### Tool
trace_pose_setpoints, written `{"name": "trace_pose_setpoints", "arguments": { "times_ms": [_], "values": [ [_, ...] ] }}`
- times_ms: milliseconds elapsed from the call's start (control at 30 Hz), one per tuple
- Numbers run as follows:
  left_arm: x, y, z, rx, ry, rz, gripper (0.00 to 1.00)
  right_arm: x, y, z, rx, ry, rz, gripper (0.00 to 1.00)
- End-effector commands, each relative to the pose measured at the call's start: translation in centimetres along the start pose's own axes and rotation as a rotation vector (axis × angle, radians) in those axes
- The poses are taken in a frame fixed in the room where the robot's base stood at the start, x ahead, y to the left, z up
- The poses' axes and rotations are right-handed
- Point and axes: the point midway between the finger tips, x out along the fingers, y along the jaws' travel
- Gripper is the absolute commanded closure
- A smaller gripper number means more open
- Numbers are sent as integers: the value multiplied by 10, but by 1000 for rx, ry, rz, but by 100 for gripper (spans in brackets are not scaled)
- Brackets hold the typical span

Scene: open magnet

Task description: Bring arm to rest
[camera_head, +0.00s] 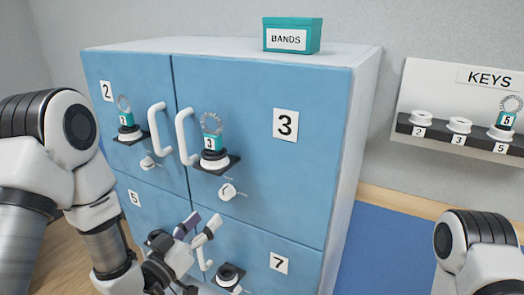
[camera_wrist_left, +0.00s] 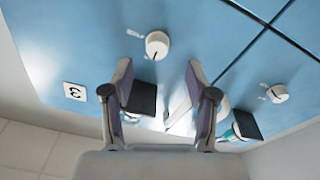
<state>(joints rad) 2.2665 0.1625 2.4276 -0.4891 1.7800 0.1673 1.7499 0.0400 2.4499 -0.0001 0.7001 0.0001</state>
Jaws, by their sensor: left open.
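My left gripper (camera_head: 200,224) is open and empty in front of the blue cabinet (camera_head: 262,190), below the door marked 3. In the left wrist view its two fingers (camera_wrist_left: 160,85) are spread, with nothing held between them. A white knob (camera_wrist_left: 158,44) and a black shelf (camera_wrist_left: 143,97) lie beyond the fingers, apart from them as far as I can tell. My left arm (camera_head: 62,150) comes in from the left and bends down. Part of my right arm (camera_head: 474,250) shows at the lower right; its gripper is out of view.
Doors 2 and 3 look shut, with white handles (camera_head: 186,138) standing out. Small shelves on them carry teal tagged key pieces (camera_head: 211,143). A teal BANDS box (camera_head: 292,36) sits on top. A KEYS rack (camera_head: 460,125) hangs on the right wall.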

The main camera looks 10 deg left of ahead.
Motion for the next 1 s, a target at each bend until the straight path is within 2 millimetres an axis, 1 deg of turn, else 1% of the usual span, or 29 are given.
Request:
{"name": "trace_pose_setpoints", "arguments": {
  "times_ms": [67,167,200,267,300,367,400,467,500,533,600,700,800,1000],
  "values": [
    [-9,-6,32,-18,-65,-16,42,0,0,0,0,0,0,60],
    [-33,-18,98,-44,-213,-73,42,0,0,0,0,0,0,60],
    [-47,-25,129,-47,-304,-114,42,0,0,0,0,0,0,60],
    [-74,-37,176,-42,-461,-183,42,0,0,0,0,0,0,60],
    [-95,-44,205,-37,-571,-230,42,0,0,0,0,0,0,60],
    [-132,-52,245,-29,-745,-300,42,0,0,0,0,0,0,60],
    [-159,-58,268,-23,-865,-348,42,0,0,0,0,0,0,60],
    [-203,-63,296,-17,-1046,-419,42,0,0,0,0,0,0,60],
    [-231,-65,308,-14,-1163,-463,42,0,0,0,0,0,0,60],
    [-251,-66,314,-15,-1247,-497,42,0,0,0,0,0,0,60],
    [-286,-66,319,-23,-1406,-562,42,0,0,0,0,0,0,60],
    [-314,-62,320,-41,-1538,-598,42,0,0,0,0,0,0,60],
    [-320,-59,320,-42,-1577,-592,42,0,0,0,0,0,0,60],
    [-319,-59,320,-41,-1573,-590,42,0,0,0,0,0,0,60]
  ]
}}
